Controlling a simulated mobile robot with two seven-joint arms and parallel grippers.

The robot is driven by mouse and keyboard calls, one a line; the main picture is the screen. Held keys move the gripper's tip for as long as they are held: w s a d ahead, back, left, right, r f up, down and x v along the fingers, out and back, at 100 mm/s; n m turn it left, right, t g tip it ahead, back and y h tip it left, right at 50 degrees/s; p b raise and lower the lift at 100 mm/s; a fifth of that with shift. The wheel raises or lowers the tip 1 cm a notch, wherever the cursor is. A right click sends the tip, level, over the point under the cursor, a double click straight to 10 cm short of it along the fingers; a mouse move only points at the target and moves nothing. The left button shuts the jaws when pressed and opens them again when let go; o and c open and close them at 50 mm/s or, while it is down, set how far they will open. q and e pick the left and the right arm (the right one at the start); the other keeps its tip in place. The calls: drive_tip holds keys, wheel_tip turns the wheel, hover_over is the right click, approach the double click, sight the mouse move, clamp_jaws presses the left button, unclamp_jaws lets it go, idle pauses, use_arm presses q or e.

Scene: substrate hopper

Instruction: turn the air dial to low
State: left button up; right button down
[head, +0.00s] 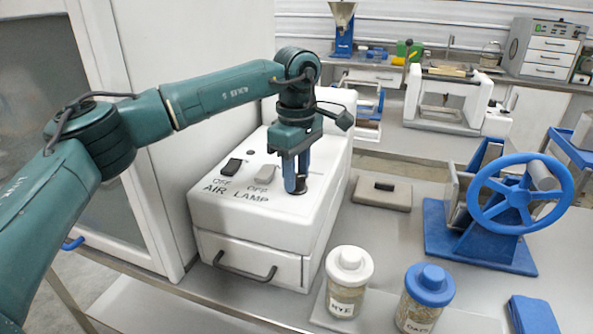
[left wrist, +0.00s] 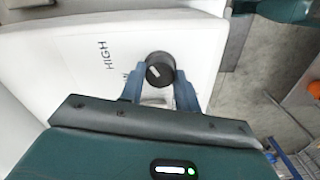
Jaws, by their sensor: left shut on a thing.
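The air dial is a small black round knob on the sloping top of a white box (head: 255,225). My left gripper (head: 296,180) comes down over it from above. In the left wrist view the knob (left wrist: 160,70) sits between the two blue fingers of the left gripper (left wrist: 159,84), which are shut on it. A short pale mark shows on the knob's face. The word HIGH (left wrist: 106,55) is printed to its left; other lettering is mostly hidden by a finger. My right gripper is not in view.
A dark AIR switch (head: 231,168) and a pale LAMP switch (head: 264,173) lie left of the dial. A drawer handle (head: 245,267) is below. Lidded jars (head: 348,282) and a blue handwheel (head: 518,195) stand to the right.

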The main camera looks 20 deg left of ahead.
use_arm(q)
drive_tip(key=n, duration=0.6)
drive_tip(key=shift+n, duration=0.3)
drive_tip(key=n, duration=0.3)
drive_tip(key=shift+n, duration=0.4)
drive_tip(key=n, duration=0.8)
drive_tip(key=shift+b, duration=0.3)
drive_tip(key=n, duration=0.4)
drive_tip(key=shift+n, duration=0.3)
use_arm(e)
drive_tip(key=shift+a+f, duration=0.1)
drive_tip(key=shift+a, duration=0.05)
use_arm(q)
drive_tip(key=o, duration=1)
wheel_tip(320, 180, up, 13)
drive_tip(key=shift+r+b, duration=0.15)
drive_tip(key=shift+b, duration=0.15)
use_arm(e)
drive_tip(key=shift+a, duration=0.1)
